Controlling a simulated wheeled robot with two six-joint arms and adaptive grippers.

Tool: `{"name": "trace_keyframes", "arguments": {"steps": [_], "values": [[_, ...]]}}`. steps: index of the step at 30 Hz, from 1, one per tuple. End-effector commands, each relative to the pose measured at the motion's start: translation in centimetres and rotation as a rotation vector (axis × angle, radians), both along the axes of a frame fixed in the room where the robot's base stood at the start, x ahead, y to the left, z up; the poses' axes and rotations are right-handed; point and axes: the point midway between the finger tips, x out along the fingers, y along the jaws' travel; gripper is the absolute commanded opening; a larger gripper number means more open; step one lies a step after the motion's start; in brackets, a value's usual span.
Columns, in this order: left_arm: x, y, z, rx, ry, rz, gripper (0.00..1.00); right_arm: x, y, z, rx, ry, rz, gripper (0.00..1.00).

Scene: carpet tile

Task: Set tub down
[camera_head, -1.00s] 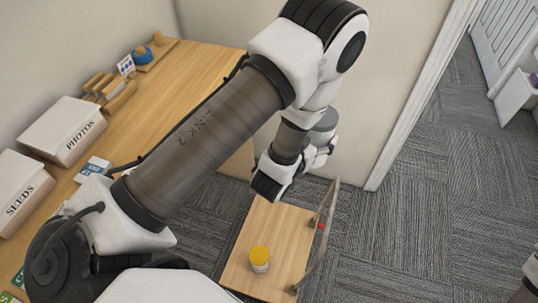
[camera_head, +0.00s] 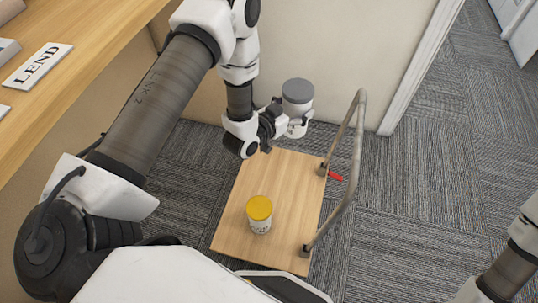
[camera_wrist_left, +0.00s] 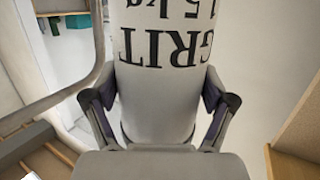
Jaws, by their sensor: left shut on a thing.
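A white tub with a grey lid (camera_head: 298,92) is held upright by my left gripper (camera_head: 284,122), beyond the far edge of a flat wooden cart. In the left wrist view the tub (camera_wrist_left: 160,40) carries the words "GRIT" and "15 kg", upside down there. Both fingers of the left gripper (camera_wrist_left: 163,105) press on its sides. The tub appears in the air, above the cart's height. The cart's wooden deck (camera_head: 285,195) is low on the carpet. My right gripper is out of view; only part of the right arm shows at lower right.
A white jar with a yellow lid (camera_head: 259,212) stands on the near part of the deck. A grey tube handle (camera_head: 352,165) rises along the cart's right side, with a red lever (camera_head: 335,176) beside it. The deck's far part is bare. A wooden counter with a "LEND" sign (camera_head: 38,66) is at left.

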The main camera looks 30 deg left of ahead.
Motion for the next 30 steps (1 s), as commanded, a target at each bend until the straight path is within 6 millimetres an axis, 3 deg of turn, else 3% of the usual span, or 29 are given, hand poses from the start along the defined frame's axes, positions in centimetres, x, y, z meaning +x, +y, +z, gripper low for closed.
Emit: {"name": "trace_keyframes", "arguments": {"steps": [1, 15, 19, 26, 30], "values": [[0.3, 0.5, -3.3, -0.002, -0.009, -0.005, 0.14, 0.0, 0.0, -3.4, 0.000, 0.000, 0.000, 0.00], [0.4, 4.2, -19.9, -0.002, -0.010, -0.093, 0.14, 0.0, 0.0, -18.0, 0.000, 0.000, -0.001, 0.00], [0.3, 4.9, -22.4, -0.001, -0.010, -0.110, 0.14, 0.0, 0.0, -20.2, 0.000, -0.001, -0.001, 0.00], [0.2, 5.4, -24.6, -0.001, -0.009, -0.122, 0.14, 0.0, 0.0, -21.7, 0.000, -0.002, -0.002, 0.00], [0.2, 5.4, -27.3, -0.002, -0.008, -0.121, 0.14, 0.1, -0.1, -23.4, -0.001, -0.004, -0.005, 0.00]]}}
